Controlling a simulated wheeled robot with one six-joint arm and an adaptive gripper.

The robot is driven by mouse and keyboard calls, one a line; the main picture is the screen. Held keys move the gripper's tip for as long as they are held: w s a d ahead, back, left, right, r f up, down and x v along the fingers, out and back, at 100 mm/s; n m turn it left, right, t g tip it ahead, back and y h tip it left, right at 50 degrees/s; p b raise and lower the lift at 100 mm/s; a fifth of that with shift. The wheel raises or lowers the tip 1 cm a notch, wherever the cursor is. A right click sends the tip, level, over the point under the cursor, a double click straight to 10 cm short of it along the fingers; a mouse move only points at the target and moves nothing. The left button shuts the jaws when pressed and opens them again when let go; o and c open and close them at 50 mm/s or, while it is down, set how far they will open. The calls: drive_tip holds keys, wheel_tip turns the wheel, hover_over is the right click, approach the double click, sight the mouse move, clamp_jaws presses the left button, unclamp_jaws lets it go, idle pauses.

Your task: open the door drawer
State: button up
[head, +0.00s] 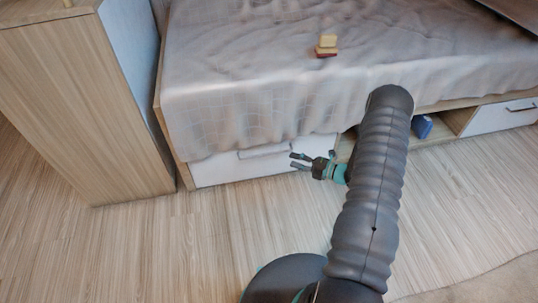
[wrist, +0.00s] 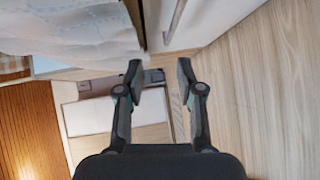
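A white drawer front (head: 235,166) sits low in the bed's base, left of my arm in the head view. A horizontal handle (head: 264,151) shows near its top edge, partly under the hanging blanket. My gripper (head: 295,161) is in front of the drawer's right part, near the handle's right end. Its two fingers are spread apart with nothing between them. In the wrist view my gripper (wrist: 157,66) is also open and empty. A white panel (wrist: 205,20) with a dark strip lies above the fingers there; I cannot tell if they touch anything.
A wooden cabinet (head: 85,100) stands left of the bed. A blanket (head: 240,75) drapes over the bed front, with small blocks (head: 326,46) on top. Right of my arm are a blue object (head: 422,126) in an open compartment and another white drawer (head: 502,116). Wooden floor (head: 220,235) in front is clear.

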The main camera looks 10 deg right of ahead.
sight(269, 154)
drive_tip(key=w+a+f, duration=0.1)
drive_tip(key=w+a, duration=0.2)
drive_tip(key=w+a+f+m, duration=0.1)
drive_tip(key=w+a+f, duration=0.1)
drive_tip(key=w+a, duration=0.1)
drive_tip(key=w+a+f+m, duration=0.1)
drive_tip(key=w+a, duration=0.1)
drive_tip(key=w, duration=0.1)
drive_tip(key=shift+w+a+f+t, duration=0.15)
drive_tip(key=shift+a+f+t, duration=0.1)
drive_tip(key=shift+a+t, duration=0.15)
clamp_jaws()
